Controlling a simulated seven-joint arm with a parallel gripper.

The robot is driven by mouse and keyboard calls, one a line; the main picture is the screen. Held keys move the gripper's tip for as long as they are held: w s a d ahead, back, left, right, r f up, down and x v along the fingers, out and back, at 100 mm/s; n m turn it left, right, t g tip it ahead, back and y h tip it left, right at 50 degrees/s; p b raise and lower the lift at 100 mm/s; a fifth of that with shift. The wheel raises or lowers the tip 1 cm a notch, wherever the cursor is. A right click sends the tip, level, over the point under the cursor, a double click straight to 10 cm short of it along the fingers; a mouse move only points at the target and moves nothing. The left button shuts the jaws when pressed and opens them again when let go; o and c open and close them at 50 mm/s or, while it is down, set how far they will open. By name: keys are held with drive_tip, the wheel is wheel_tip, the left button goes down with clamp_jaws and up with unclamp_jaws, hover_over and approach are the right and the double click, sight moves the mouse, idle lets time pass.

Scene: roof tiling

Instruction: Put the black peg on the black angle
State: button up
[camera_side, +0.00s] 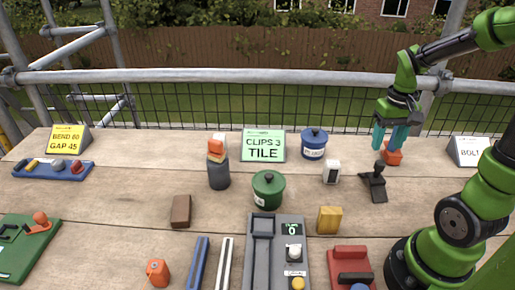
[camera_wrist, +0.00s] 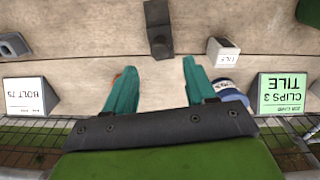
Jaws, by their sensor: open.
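A black angle-shaped piece (camera_side: 374,186), with a flat foot and an upright part, stands on the boards at the right in the side view. It also shows at the top centre of the wrist view (camera_wrist: 158,22). A small dark knob tops it; I cannot tell whether this is a separate peg. A black bar (camera_side: 355,278) lies on a red block at the front edge; I cannot tell if it is the peg. My gripper (camera_side: 389,148) is open, its teal fingers pointing down behind the black angle. Nothing shows between the fingers in the wrist view (camera_wrist: 158,75).
An orange block (camera_side: 394,157) is close by one finger. A white block (camera_side: 332,172), a blue pot (camera_side: 314,145) and a green pot (camera_side: 268,190) stand to the left. A BOLT sign (camera_side: 470,152) stands right. A rail and mesh run behind the table.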

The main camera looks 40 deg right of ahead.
wheel_tip(320, 180, up, 2)
drive_tip(key=shift+r, duration=0.1)
drive_tip(key=a+r+n+t+y, duration=0.1)
drive_tip(key=a+r+t, duration=0.2)
drive_tip(key=a, duration=0.7)
drive_tip(key=w+a+r+n+t+y, duration=0.1)
drive_tip(key=a+r+t, duration=0.3)
drive_tip(key=a, duration=0.6)
drive_tip(key=shift+r+n, duration=0.45)
drive_tip(key=shift+n, duration=0.15)
